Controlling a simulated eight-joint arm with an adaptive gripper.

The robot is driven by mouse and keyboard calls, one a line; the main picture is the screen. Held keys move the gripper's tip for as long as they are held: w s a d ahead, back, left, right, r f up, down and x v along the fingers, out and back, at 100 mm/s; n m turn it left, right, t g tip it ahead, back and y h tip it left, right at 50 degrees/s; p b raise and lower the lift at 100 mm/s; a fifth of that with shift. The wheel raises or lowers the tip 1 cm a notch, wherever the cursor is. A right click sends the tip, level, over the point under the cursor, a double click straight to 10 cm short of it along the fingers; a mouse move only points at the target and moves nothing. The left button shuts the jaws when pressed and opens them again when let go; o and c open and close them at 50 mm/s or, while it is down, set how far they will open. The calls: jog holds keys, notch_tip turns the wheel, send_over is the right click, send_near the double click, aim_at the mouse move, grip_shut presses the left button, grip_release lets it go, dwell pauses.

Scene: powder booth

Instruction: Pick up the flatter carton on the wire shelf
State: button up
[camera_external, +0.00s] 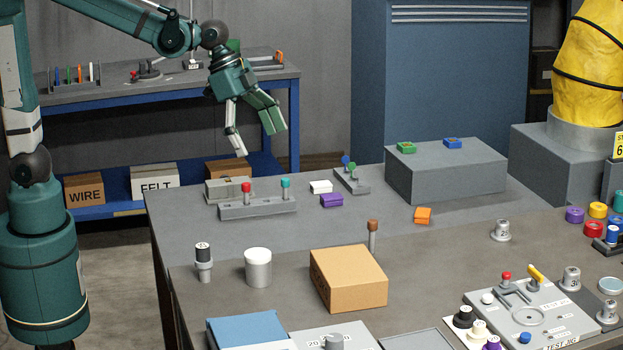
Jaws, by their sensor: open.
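A brown carton marked WIRE (84,189) and a pale-fronted carton marked FELT (154,182) sit on the blue lower shelf (122,208) of the back bench. A third brown carton (225,167) sits farther right there, its lower part hidden by the front table. I cannot tell which is flatter. No shelf made of wire mesh is seen. A larger closed carton (348,278) lies on the front table.
The front table (215,300) holds a grey block with red and teal knobs (257,208), a white-topped canister (258,267), a large grey box (445,169) and a test jig (530,312). The back bench top (110,85) carries small tools. A yellow-wrapped object (588,65) stands right.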

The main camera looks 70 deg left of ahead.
jog(key=w+d+f+m+g+h+p, duration=0.1)
jog(key=w+d+f+m+p, duration=0.2)
jog(key=d, duration=0.6)
jog(key=w+d+f+m+g+p, duration=0.1)
jog(key=w+d+m, duration=0.1)
jog(key=w+d, duration=0.45)
jog(key=m+g+p, duration=0.2)
jog(key=m+p, duration=0.1)
jog(key=m, duration=0.1)
send_over(346, 263)
jog(key=a, duration=0.3)
jog(key=f, duration=0.8)
jog(key=shift+w+d+f, duration=0.1)
jog(key=shift+d+f, duration=0.1)
jog(key=shift+f, duration=0.1)
jog(key=shift+d+f+m+h, duration=0.3)
jog(key=shift+d, duration=0.05)
jog(key=shift+b+x, duration=0.3)
jog(key=shift+x, duration=1)
jog(key=shift+x, duration=2.55)
jog(key=shift+a, duration=0.1)
